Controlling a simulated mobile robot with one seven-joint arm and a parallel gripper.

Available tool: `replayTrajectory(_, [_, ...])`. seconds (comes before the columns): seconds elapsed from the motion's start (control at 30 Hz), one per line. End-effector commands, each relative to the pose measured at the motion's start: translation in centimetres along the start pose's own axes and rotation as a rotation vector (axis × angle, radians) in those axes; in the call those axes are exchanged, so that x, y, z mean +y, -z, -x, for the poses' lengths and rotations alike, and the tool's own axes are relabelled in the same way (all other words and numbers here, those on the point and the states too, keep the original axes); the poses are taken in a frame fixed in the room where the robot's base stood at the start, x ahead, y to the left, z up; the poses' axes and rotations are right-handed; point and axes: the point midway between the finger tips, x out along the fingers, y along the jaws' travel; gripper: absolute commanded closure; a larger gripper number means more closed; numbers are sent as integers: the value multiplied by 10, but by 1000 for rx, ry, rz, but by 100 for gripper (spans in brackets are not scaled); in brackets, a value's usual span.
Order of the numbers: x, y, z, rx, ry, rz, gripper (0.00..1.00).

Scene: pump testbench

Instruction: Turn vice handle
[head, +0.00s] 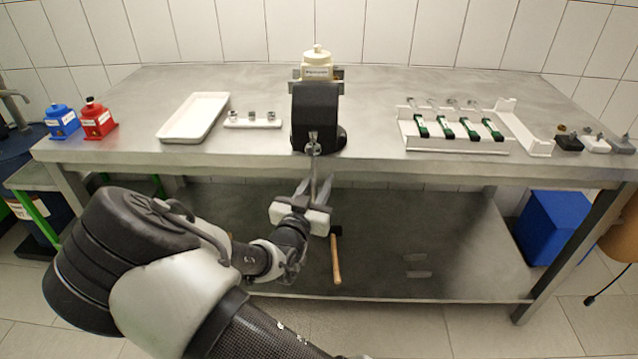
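The black bench vice (318,110) stands at the front middle of the steel table. A cream pump part (317,68) is held at its top, between the jaws. The metal vice handle (313,147) is at the front of the vice and hangs down past the table edge. My gripper (314,182) is just below the table edge and points up toward the handle. Its two fingers look apart, one on each side of the handle's lower part. Whether they touch the handle cannot be told from this view.
A white tray (194,117) and a small holder with metal parts (252,120) lie left of the vice. Blue (62,122) and red (98,119) containers stand far left. A white rack with green-handled tools (455,143) is on the right. A wooden-handled hammer (336,260) lies below.

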Motion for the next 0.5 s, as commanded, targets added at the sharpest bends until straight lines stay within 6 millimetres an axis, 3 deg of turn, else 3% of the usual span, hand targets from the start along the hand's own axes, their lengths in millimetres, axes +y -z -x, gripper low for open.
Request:
replayTrajectory(0.33, [0, 0, -4, 0, 0, 0, 72])
replayTrajectory(0.5, [0, 0, -4, 0, 0, 0, 100])
